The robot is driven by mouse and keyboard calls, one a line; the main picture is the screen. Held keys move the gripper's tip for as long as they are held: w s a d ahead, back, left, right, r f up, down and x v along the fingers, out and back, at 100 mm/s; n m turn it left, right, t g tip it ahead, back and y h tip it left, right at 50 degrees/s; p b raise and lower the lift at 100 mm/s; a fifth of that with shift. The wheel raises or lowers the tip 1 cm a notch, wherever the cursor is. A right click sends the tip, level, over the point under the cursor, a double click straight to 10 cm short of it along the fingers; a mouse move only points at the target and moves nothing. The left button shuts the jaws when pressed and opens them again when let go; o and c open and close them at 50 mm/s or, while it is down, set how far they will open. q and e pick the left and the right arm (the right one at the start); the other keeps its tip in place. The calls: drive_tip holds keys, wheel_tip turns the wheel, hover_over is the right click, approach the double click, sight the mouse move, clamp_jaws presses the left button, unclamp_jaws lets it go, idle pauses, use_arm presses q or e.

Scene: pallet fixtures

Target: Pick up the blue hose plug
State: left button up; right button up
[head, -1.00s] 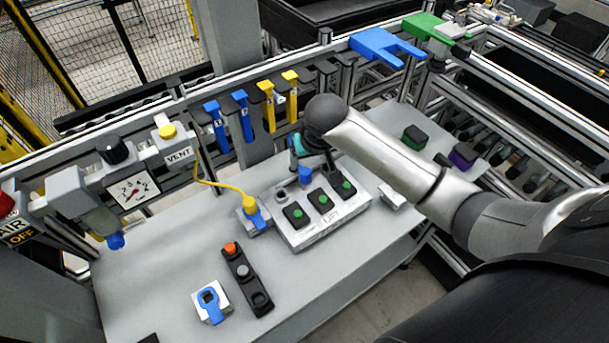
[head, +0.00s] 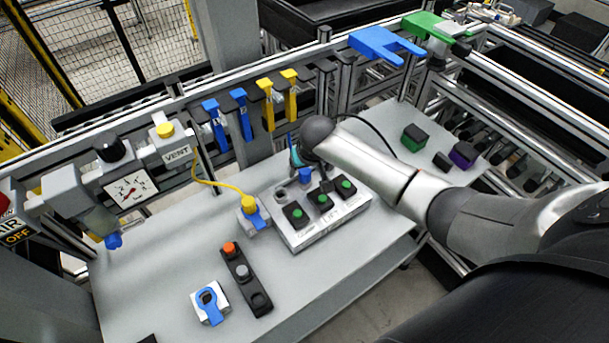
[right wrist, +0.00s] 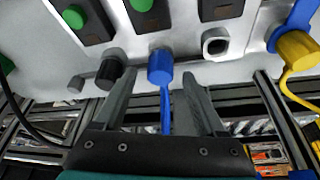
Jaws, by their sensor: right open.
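The blue hose plug (head: 305,175) is a short blue cylinder at the back edge of the grey button box (head: 330,222). In the right wrist view the plug (right wrist: 160,66) has a thin blue hose running from it between my fingers. My right gripper (right wrist: 158,80) is open, with one finger on each side of the plug's line; I cannot tell whether they touch it. In the head view my right gripper (head: 304,160) is just behind the plug, mostly hidden by its own wrist. My left gripper is not in view.
A black plug (right wrist: 109,68) and an empty round port (right wrist: 215,42) flank the blue plug. A yellow plug (head: 249,203) with a yellow hose stands left of the box. A black hose (head: 375,128) curves behind my right arm. The grey table (head: 180,245) has clear room at left.

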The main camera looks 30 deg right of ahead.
clamp_jaws()
idle(0.7)
